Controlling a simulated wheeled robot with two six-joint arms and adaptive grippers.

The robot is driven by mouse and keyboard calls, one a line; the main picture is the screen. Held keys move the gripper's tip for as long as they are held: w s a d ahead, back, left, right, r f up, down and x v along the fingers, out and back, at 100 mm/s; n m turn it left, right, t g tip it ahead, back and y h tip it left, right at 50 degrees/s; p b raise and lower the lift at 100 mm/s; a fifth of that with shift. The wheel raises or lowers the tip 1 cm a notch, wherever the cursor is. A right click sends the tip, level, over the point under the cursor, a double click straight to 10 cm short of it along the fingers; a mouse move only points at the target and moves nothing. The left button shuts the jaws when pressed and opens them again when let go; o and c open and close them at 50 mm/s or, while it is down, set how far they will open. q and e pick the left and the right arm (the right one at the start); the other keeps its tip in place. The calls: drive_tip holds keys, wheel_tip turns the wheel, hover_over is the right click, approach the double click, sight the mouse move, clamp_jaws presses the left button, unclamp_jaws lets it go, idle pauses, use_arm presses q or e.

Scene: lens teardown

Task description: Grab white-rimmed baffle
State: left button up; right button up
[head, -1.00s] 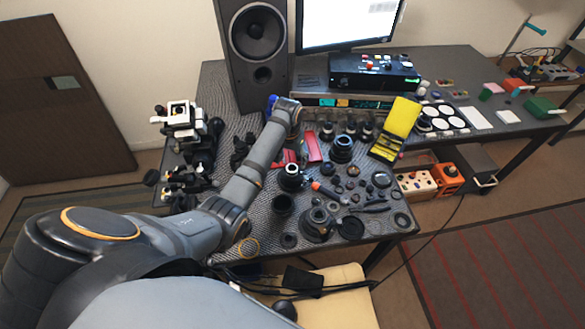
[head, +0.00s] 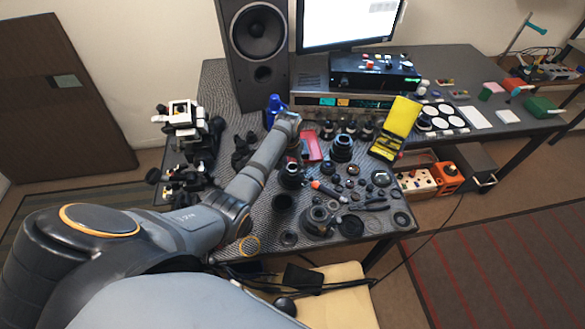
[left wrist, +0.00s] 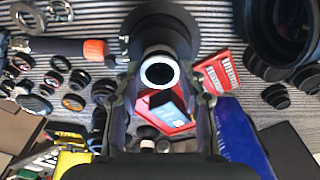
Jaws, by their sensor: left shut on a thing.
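The white-rimmed baffle (left wrist: 160,72) is a small ring with a bright white rim and a dark opening. In the left wrist view it sits between the fingertips of my left gripper (left wrist: 163,84), which is shut on it. A black lens barrel (left wrist: 159,30) lies right behind the baffle; I cannot tell whether they still touch. In the head view the barrel (head: 291,176) stands upright on the mat, just below my left gripper (head: 295,155). The baffle cannot be made out there. My right gripper is not in view.
Lens parts and small rings crowd the mat on the right, with an orange-tipped tool (head: 318,187) beside the barrel. A larger dark cup (head: 282,202) is in front.

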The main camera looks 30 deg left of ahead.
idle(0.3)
use_arm(q)
drive_tip(key=shift+r, duration=0.25)
wheel_tip(320, 180, up, 2)
drive_tip(key=shift+r+b, duration=0.25)
drive_tip(key=shift+b, duration=0.3)
drive_tip(key=w+d+r+b, duration=0.1)
drive_tip(key=d+r, duration=0.2)
drive_tip(key=d, duration=0.1)
drive_tip(key=w+d+r+b, duration=0.1)
drive_tip(key=d+r, duration=0.2)
drive_tip(key=d, duration=0.2)
drive_tip(key=w+d+r+b, duration=0.1)
drive_tip(key=w+d+r, duration=0.1)
drive_tip(key=d+r, duration=0.2)
drive_tip(key=shift+d+b, duration=0.25)
drive_tip(key=shift+b, duration=0.05)
drive_tip(key=shift+s, duration=0.15)
